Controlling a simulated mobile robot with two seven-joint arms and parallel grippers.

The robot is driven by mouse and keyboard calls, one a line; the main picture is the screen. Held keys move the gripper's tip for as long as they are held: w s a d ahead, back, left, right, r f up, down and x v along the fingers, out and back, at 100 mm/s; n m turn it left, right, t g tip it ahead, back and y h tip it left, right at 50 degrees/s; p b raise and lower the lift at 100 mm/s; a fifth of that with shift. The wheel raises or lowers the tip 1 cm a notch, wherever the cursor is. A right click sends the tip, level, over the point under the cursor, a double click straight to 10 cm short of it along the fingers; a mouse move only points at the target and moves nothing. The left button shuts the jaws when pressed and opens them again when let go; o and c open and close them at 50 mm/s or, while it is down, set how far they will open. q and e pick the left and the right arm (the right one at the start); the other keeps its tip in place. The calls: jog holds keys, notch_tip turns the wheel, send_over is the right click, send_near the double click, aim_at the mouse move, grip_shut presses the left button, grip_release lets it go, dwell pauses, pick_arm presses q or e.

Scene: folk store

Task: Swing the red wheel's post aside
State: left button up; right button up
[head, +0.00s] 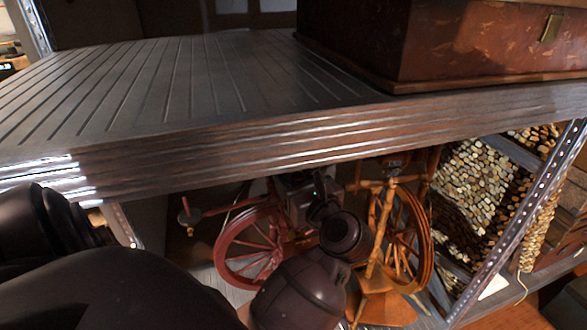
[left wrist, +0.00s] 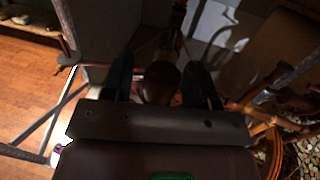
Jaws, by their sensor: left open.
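The red spinning wheel (head: 248,243) stands on the lower shelf, under the thick upper shelf. A red arm runs left from it to a small dark disc (head: 190,216). My left gripper (head: 300,190) reaches in under the upper shelf, just right of the red wheel and covering part of it. In the left wrist view, my left gripper (left wrist: 161,68) is open, its two dark fingers on either side of a round brown knob (left wrist: 162,82). Contact cannot be told. Some red wood shows behind the knob. The post's lower part is hidden. My right gripper is not in view.
An orange-brown spinning wheel (head: 385,240) stands close to the right of my gripper. The ridged upper shelf (head: 180,85) hangs just above, with a wooden chest (head: 480,45) on it. A metal rack post (head: 520,220) stands at the right, near strings of shells (head: 480,190).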

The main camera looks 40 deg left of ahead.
pick_arm(q)
jog(key=shift+w+a, duration=0.1)
jog(key=shift+a, duration=0.45)
grip_shut()
